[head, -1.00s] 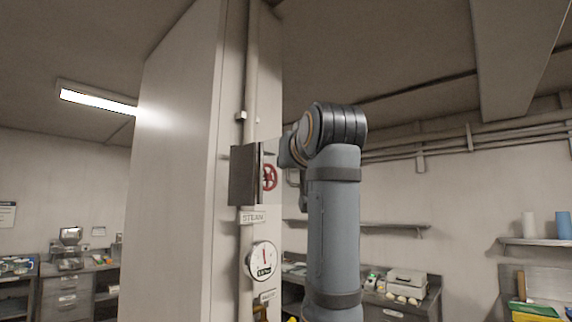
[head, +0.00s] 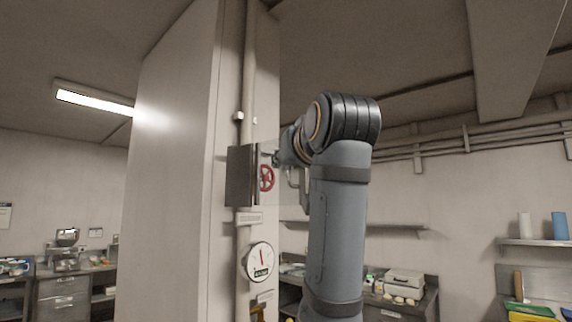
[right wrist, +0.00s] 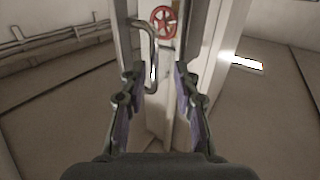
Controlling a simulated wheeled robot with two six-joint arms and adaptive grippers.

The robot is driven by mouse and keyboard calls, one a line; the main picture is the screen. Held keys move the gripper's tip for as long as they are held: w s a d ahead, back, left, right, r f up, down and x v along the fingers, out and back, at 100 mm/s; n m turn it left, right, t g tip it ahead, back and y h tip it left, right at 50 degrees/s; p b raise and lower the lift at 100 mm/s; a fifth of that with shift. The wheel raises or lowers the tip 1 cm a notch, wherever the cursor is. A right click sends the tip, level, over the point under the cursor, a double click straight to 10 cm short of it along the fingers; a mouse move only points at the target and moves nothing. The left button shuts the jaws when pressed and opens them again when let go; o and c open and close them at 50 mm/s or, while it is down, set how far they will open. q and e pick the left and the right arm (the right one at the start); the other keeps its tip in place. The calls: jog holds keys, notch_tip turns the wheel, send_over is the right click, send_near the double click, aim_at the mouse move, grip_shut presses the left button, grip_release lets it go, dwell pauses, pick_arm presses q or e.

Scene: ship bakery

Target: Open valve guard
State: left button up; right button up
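The valve guard (head: 242,175) is a box with a dark grey side and a clear panel, mounted on the pipe along the pillar. The red valve wheel (head: 267,178) shows through it and also appears at the top of the right wrist view (right wrist: 163,21). A bent metal handle (right wrist: 152,45) reaches down between the fingers of my right gripper (right wrist: 158,78), nearer the left finger. The gripper is open; I cannot tell whether a finger touches the handle. In the head view my right arm hides most of the gripper. My left gripper is not in view.
A round pressure gauge (head: 259,262) sits below the guard on the same pipe. The large pillar (head: 172,170) stands directly left of the guard. Counters and a wall shelf (head: 400,226) are farther back.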

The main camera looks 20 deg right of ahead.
jog(key=s, duration=0.9)
jog(key=shift+s+a, duration=0.15)
jog(key=shift+a, duration=0.25)
